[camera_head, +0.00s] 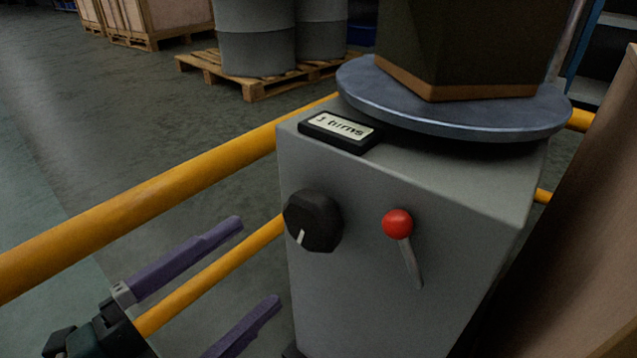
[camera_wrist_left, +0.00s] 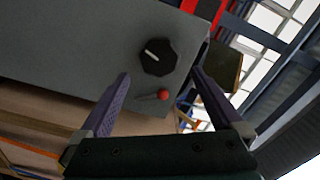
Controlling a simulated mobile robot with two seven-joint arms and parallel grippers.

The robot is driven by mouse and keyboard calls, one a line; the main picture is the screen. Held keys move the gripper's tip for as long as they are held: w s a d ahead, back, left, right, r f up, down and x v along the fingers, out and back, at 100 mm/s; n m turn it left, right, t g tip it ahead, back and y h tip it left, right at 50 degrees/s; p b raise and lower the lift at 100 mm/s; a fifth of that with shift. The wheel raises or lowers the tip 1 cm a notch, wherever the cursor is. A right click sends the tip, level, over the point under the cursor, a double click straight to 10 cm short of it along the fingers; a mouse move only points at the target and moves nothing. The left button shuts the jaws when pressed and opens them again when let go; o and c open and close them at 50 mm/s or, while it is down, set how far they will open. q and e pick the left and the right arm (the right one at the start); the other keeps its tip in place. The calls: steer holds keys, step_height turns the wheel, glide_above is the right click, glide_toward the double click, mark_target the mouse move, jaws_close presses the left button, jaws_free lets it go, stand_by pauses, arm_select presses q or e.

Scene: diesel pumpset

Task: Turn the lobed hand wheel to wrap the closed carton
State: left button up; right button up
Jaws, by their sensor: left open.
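The black lobed hand wheel (camera_head: 313,222) with a white pointer mark is on the front face of a grey cabinet (camera_head: 400,270). In the left wrist view the hand wheel (camera_wrist_left: 158,57) shows ahead, between the lines of the two fingers. The carton (camera_head: 470,50), dark with a brown lower edge, stands on a round grey turntable (camera_head: 450,112) on top of the cabinet. My left gripper (camera_head: 256,262) is open and empty, to the left of the hand wheel and apart from it. My right gripper is not in view.
A red-knobbed lever (camera_head: 398,224) sits right of the hand wheel. A small sign reading "turns" (camera_head: 340,131) lies on the cabinet top. Yellow rails (camera_head: 150,206) run left of and behind the cabinet. A large brown panel (camera_head: 575,230) stands close on the right.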

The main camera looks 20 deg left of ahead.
mark_target(305, 227)
arm_select(q)
steer(key=w+d+n, duration=0.1)
steer(key=w+n, duration=0.1)
steer(key=n, duration=0.1)
steer(key=w+d+n+b, duration=0.1)
steer(key=w+n, duration=0.2)
steer(key=w+d+n+b, duration=0.1)
steer(key=w+n, duration=0.1)
steer(key=n, duration=0.1)
steer(key=shift+w+d+r+n, duration=0.2)
steer(key=shift+w+r+n, duration=0.1)
steer(key=shift+w, duration=0.1)
steer(key=shift+w+d+r, duration=0.1)
steer(key=shift+w+d, duration=0.15)
steer(key=shift+w, duration=0.45)
steer(key=c, duration=1.1)
steer(key=shift+o, duration=0.2)
